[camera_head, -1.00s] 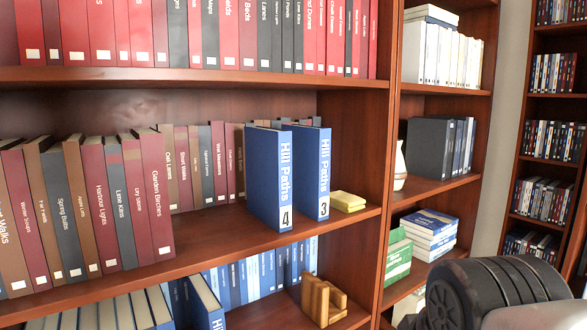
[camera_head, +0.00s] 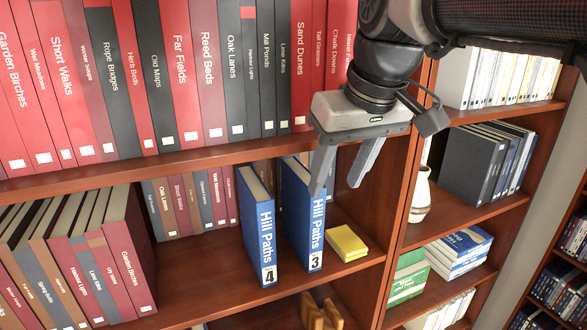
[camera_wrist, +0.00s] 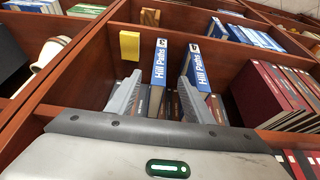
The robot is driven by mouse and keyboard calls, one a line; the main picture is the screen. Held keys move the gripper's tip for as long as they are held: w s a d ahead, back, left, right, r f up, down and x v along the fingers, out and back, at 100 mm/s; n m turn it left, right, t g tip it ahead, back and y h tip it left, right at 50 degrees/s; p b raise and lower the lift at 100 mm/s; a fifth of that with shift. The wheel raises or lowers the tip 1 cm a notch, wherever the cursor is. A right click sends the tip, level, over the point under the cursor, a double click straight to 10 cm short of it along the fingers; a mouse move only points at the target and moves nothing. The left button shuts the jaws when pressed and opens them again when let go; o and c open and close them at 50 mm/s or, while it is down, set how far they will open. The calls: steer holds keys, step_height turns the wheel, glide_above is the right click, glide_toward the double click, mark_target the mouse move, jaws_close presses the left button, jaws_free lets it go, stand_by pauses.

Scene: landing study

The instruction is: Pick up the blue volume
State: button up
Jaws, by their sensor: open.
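Two blue volumes titled Hill Paths stand upright and apart on the middle shelf (camera_head: 190,285). The one marked 4 (camera_head: 259,238) is on the left, the one marked 3 (camera_head: 303,225) on the right. My gripper (camera_head: 336,190) is open and empty, its fingers pointing down in front of the shelf. Its left finger overlaps the upper right edge of volume 3 in the head view. In the wrist view volume 3 (camera_wrist: 160,62) appears between the fingertips (camera_wrist: 160,78), and volume 4 (camera_wrist: 201,70) is just right of them. I see no contact.
A small yellow block (camera_head: 346,243) lies right of volume 3, near the upright divider (camera_head: 398,210). Maroon and brown books (camera_head: 120,245) stand at the left. The shelf board above (camera_head: 190,158) carries red and dark books. A white vase (camera_head: 420,195) stands beyond the divider.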

mark_target(318, 227)
steer(key=b+x, duration=0.1)
steer(key=x, duration=1.5)
steer(key=shift+w+f, duration=0.1)
steer(key=shift+f, duration=0.2)
jaws_close()
steer(key=shift+r, duration=0.1)
